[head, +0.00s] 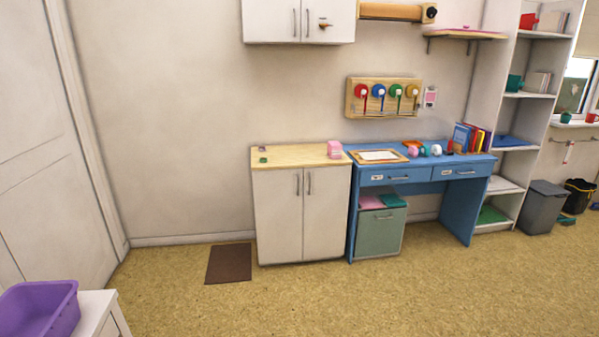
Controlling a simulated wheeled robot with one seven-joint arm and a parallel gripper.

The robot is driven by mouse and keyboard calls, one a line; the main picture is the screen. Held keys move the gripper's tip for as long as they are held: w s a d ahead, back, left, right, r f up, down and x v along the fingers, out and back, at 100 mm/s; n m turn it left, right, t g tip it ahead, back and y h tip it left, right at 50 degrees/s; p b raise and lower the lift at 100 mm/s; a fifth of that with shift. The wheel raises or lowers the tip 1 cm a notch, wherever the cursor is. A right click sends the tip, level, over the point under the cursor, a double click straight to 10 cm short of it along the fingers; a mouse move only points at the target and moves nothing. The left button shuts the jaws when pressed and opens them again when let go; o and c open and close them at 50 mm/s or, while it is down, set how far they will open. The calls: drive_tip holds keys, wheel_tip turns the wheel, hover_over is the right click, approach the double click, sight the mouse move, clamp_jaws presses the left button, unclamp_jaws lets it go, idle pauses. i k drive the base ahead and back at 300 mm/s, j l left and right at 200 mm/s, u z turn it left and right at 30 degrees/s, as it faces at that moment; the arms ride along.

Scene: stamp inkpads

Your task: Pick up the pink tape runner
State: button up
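A small round pink thing (412,152) sits on the blue desk (402,178), just right of a wood-framed board with white paper (378,156). It could be the pink tape runner, but it is too small to tell. A pink box-like thing (334,149) stands at the right end of the pale wooden top of the white cabinet (276,215). My gripper is not in view.
A white round thing (436,150) and books (470,138) also stand on the desk. A brown mat (229,263) lies on open floor. A purple tub (40,310) is at the near left.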

sight(413, 151)
drive_tip(key=i+u, duration=0.15)
drive_tip(key=i, duration=1.75)
drive_tip(key=i+z, duration=0.3)
drive_tip(key=i, duration=0.2)
drive_tip(key=i+z, duration=0.35)
drive_tip(key=i, duration=0.2)
drive_tip(key=i+j+z, duration=0.3)
drive_tip(key=i, duration=0.2)
drive_tip(key=i+l+z, duration=0.15)
drive_tip(key=i+z, duration=0.6)
drive_tip(key=i+l+u, duration=0.4)
drive_tip(key=i+l, duration=0.2)
drive_tip(key=i+l+u, duration=0.55)
drive_tip(key=l+u, duration=0.25)
drive_tip(key=i+l+u, duration=0.25)
drive_tip(key=l, duration=0.2)
drive_tip(key=l+u, duration=0.25)
drive_tip(key=i+l, duration=0.05)
drive_tip(key=l, duration=0.05)
